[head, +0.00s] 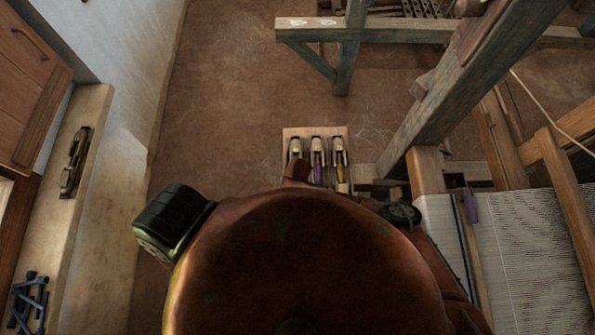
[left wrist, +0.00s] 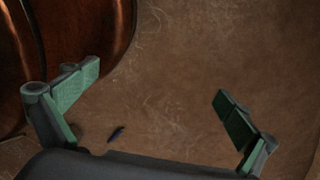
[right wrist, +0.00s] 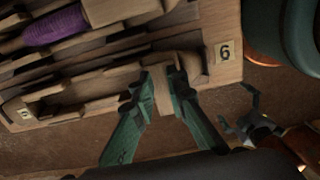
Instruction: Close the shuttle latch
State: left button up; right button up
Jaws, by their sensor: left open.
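A wooden rack (head: 300,132) holding three shuttles stands beyond my body in the head view; the middle shuttle has a purple bobbin (head: 317,173) and the right one a yellow bobbin (head: 341,173). In the right wrist view the purple bobbin (right wrist: 55,26) is at upper left. My right gripper (right wrist: 163,92) has its green fingertips close together on either side of a light wooden piece (right wrist: 163,96) at the rack's edge; this piece fills the gap. No latch can be made out clearly. My left gripper (left wrist: 158,95) is open and empty above the brown floor. Neither gripper shows clearly in the head view.
The loom frame (head: 440,100) and white warp (head: 525,250) stand at right. A sill at left bears a dark object (head: 75,162) and blue pegs (head: 30,300). A small dark blue thing (left wrist: 115,133) lies on the floor. Floor left of the rack is clear.

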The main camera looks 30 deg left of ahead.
jog(key=shift+s+f, duration=0.25)
jog(key=shift+f, duration=0.05)
grip_shut()
jog(key=shift+a, duration=0.1)
jog(key=shift+m, duration=0.6)
jog(key=m+p, duration=0.1)
jog(key=m, duration=0.2)
jog(key=shift+m, duration=0.3)
pick_arm(q)
jog(key=w, duration=0.1)
jog(key=w+r, duration=0.1)
jog(key=w, duration=0.1)
jog(key=shift+w+d+r+t, duration=0.1)
jog(key=shift+r+t, duration=0.1)
jog(key=shift+t, duration=0.1)
pick_arm(e)
jog(key=shift+m, duration=0.4)
